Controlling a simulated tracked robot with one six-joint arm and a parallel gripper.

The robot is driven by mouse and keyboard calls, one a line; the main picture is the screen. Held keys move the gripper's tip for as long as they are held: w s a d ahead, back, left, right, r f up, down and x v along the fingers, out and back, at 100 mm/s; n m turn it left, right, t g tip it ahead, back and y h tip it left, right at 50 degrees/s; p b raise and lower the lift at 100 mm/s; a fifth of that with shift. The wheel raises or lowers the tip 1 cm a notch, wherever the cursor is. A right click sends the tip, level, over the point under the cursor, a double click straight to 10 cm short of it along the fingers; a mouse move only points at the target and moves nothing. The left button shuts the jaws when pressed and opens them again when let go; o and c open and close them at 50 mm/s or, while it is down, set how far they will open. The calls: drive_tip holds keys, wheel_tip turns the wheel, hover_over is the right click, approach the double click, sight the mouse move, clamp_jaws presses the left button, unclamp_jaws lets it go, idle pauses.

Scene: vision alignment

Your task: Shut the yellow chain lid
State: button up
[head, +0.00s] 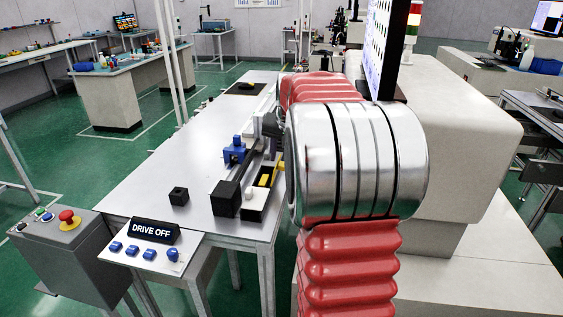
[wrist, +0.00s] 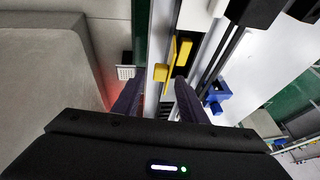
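The yellow chain lid shows in the wrist view as a yellow plate with an upright bar (wrist: 184,52), just beyond my fingertips. A smaller yellow block (wrist: 160,72) lies beside it, to the left. In the head view, yellow parts (head: 279,169) show at the end of a black and white housing, partly hidden by my arm. My gripper (wrist: 157,84) is open, its two dark fingers apart with nothing visibly held. The right fingertip looks close to the yellow bar; I cannot tell whether they touch. The lid's hinge is not clear.
A blue fixture (head: 234,150) stands beside the dark rail, and it also shows in the wrist view (wrist: 216,92). A black cube (head: 179,196) and a "DRIVE OFF" sign (head: 155,231) are nearer. A large beige machine (head: 450,120) stands on the right. The bench's left side is mostly clear.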

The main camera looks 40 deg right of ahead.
drive_tip(key=shift+x, duration=1.3)
drive_tip(key=shift+c, duration=0.3)
